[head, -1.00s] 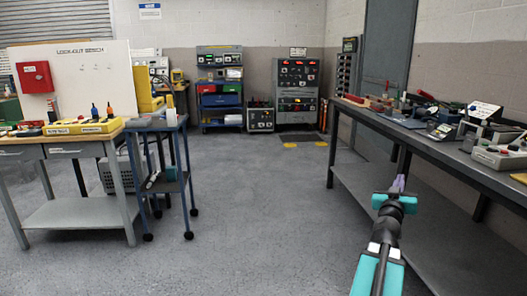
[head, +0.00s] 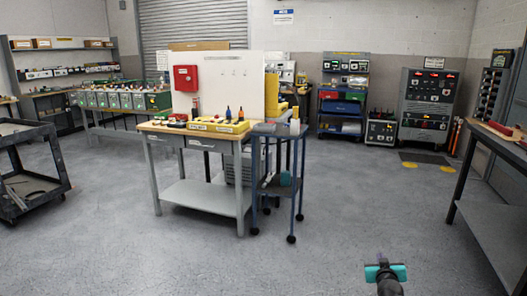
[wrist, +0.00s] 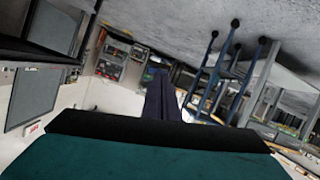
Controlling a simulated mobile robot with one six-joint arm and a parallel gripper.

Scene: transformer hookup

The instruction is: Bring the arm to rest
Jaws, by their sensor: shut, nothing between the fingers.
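My gripper (wrist: 163,90) shows in the wrist view as dark purplish fingers held together, with nothing between them. The teal and black wrist body fills the bottom of that view. In the head view my arm's teal and black end (head: 385,273) is low at the right of centre, over open floor. It looks foreshortened there, and the fingers are hard to make out. The wrist view is strongly tilted.
A lockout bench (head: 200,196) stands ahead with a blue wheeled cart (head: 281,187) at its right. A dark workbench (head: 487,213) is at the right edge and a black cart (head: 62,168) at the left. Floor between is clear.

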